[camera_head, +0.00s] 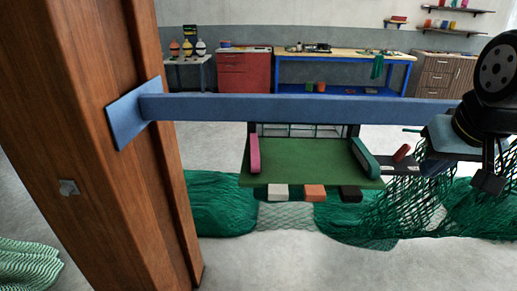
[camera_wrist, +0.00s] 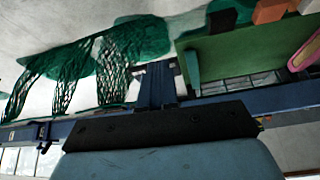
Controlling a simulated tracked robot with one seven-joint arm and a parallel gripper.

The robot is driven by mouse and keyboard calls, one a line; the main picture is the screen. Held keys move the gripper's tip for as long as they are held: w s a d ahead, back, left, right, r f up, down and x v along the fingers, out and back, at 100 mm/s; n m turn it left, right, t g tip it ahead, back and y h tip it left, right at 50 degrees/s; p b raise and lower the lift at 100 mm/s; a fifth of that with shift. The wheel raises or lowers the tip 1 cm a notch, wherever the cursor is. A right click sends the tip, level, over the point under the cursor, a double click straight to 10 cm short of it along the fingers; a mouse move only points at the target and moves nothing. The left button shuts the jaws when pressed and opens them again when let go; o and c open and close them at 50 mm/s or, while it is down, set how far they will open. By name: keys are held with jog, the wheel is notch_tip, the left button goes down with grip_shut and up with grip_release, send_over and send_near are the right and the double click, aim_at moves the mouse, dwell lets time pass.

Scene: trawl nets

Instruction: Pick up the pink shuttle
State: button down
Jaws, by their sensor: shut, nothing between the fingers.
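The pink shuttle (camera_head: 254,154) lies at the left edge of a green board (camera_head: 305,162) in the head view. In the wrist view the pink shuttle (camera_wrist: 306,52) shows at the far right and is cut off by the frame. My gripper (camera_wrist: 156,70) is shut and empty at the middle of the wrist view. It is well apart from the pink shuttle, with a dark green shuttle (camera_wrist: 192,72) between them. In the head view the black part of my arm (camera_head: 497,85) is at the right edge; the fingertips are not clear there.
A blue beam (camera_head: 300,108) runs across behind the board from a wooden post (camera_head: 110,150). The dark green shuttle (camera_head: 366,158) lies at the board's right edge. White, orange and black blocks (camera_head: 314,192) sit along its front. Green netting (camera_head: 400,205) hangs at the right.

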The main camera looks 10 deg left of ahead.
jog(key=c, duration=1.9)
grip_release()
jog(key=shift+o, duration=1.7)
jog(key=shift+w+a+r, duration=0.25)
jog(key=shift+w+a, duration=0.05)
jog(key=o, duration=0.5)
jog(key=shift+n+g+y, duration=0.3)
jog(key=shift+g+y, duration=0.1)
jog(key=shift+g, duration=0.2)
jog(key=w+a, duration=0.1)
jog(key=w+a+r, duration=0.1)
jog(key=a, duration=0.1)
jog(key=w+a+r, duration=0.1)
jog(key=w, duration=0.1)
jog(key=shift+a+r, duration=0.25)
jog(key=shift+a, duration=0.05)
jog(key=shift+c, duration=0.2)
jog(key=shift+o, duration=1.1)
jog(key=w+a+r+g, duration=0.1)
jog(key=w+a+r, duration=0.1)
jog(key=a, duration=0.5)
jog(key=shift+w+n+g, duration=0.3)
jog(key=shift+w, duration=0.55)
jog(key=n+g, duration=0.1)
jog(key=g, duration=0.2)
send_over(255, 158)
jog(key=shift+h, duration=0.4)
notch_tip(255, 158, down, 14)
jog(key=shift+w+r, duration=0.1)
jog(key=shift+r, duration=0.1)
